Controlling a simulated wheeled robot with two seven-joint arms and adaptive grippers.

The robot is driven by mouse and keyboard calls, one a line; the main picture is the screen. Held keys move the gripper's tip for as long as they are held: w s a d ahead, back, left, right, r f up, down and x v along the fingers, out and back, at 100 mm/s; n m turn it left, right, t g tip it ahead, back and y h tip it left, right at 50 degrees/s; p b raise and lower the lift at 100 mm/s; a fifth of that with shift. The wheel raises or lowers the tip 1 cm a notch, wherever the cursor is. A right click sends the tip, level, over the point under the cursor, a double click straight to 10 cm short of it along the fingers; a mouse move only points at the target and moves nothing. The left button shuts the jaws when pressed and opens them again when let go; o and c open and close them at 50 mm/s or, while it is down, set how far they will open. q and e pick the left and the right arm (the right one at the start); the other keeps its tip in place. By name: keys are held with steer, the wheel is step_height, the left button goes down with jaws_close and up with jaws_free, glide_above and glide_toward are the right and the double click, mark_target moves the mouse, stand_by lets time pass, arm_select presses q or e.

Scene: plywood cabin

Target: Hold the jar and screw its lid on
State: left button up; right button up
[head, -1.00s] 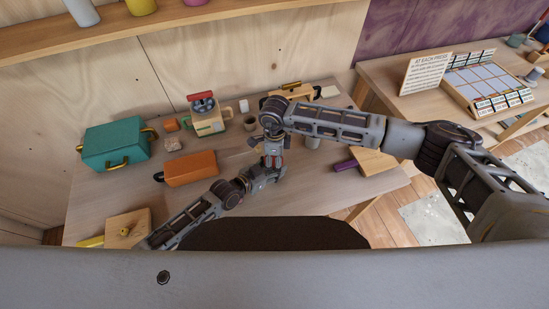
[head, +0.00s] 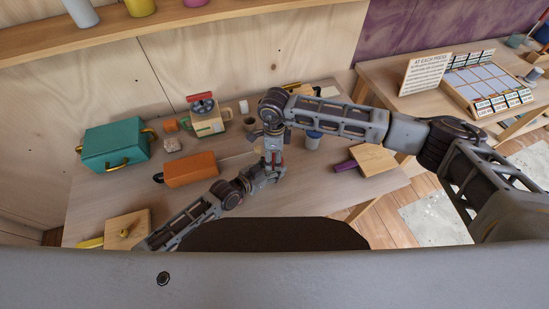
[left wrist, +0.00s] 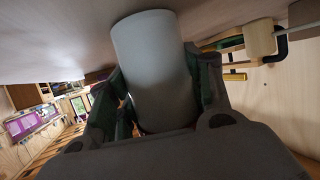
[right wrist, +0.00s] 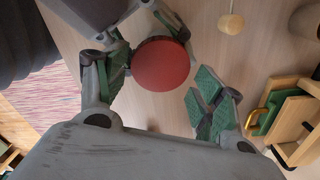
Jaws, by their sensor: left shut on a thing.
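The jar is a pale grey cylinder (left wrist: 155,65), held between the fingers of my left gripper (left wrist: 160,95) in the left wrist view. The round red lid (right wrist: 163,64) shows face-on in the right wrist view, over the jar held by my left gripper. Whether its thread is engaged cannot be seen. My right gripper (right wrist: 160,90) is open, its green-padded fingers spread apart, with the lid between them and nearer the left finger. In the head view my right gripper (head: 272,150) is above my left gripper (head: 268,171); they largely hide the jar.
The front middle of the table is fairly clear.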

steer(key=shift+r, duration=0.85)
steer(key=shift+c, duration=0.2)
steer(key=c, duration=1.2)
steer(key=shift+o, duration=0.2)
steer(key=shift+f, duration=0.95)
